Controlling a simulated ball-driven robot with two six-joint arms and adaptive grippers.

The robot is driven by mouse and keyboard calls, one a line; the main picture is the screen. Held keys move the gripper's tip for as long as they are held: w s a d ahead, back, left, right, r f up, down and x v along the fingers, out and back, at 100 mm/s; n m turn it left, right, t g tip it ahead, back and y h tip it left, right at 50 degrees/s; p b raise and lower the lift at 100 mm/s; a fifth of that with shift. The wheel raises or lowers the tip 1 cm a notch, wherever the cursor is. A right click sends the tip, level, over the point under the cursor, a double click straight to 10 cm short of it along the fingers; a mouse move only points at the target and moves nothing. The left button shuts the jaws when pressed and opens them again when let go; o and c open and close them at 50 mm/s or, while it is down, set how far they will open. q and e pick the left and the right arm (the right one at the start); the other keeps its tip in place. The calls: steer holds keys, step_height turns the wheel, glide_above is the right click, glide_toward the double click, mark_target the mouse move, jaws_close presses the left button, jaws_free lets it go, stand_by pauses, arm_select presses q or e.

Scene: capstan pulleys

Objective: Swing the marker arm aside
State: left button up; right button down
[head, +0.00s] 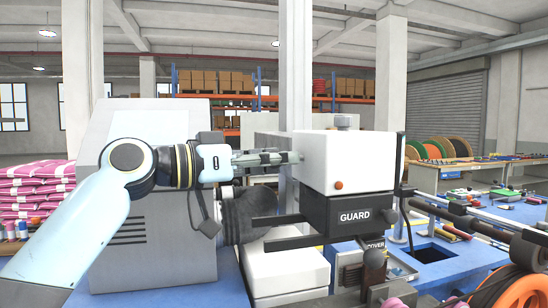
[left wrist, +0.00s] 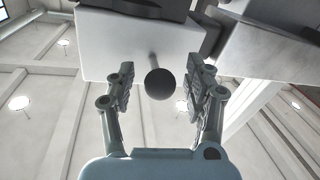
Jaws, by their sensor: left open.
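A white box-shaped head (head: 345,160) stands at the centre of the head view, above a black block marked GUARD (head: 355,216). I cannot tell for certain which part is the marker arm. In the left wrist view a dark ball knob (left wrist: 159,84) on a thin rod sticks out from a pale block (left wrist: 125,45). My left gripper (head: 290,157) reaches in from the left with its fingertips close to the white head's left side. In the left wrist view the left gripper (left wrist: 160,92) is open, its fingers on either side of the knob with gaps showing. My right gripper is not seen.
A large grey cabinet (head: 150,240) stands behind my left arm. A dark forked part (head: 290,242) projects left below the gripper. Dark rods (head: 470,222) and an orange-rimmed wheel (head: 522,291) fill the lower right. A blue bench (head: 470,262) with tools lies to the right.

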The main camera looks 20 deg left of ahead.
arm_select(q)
steer(key=shift+c, duration=0.4)
steer(key=c, duration=0.9)
jaws_close()
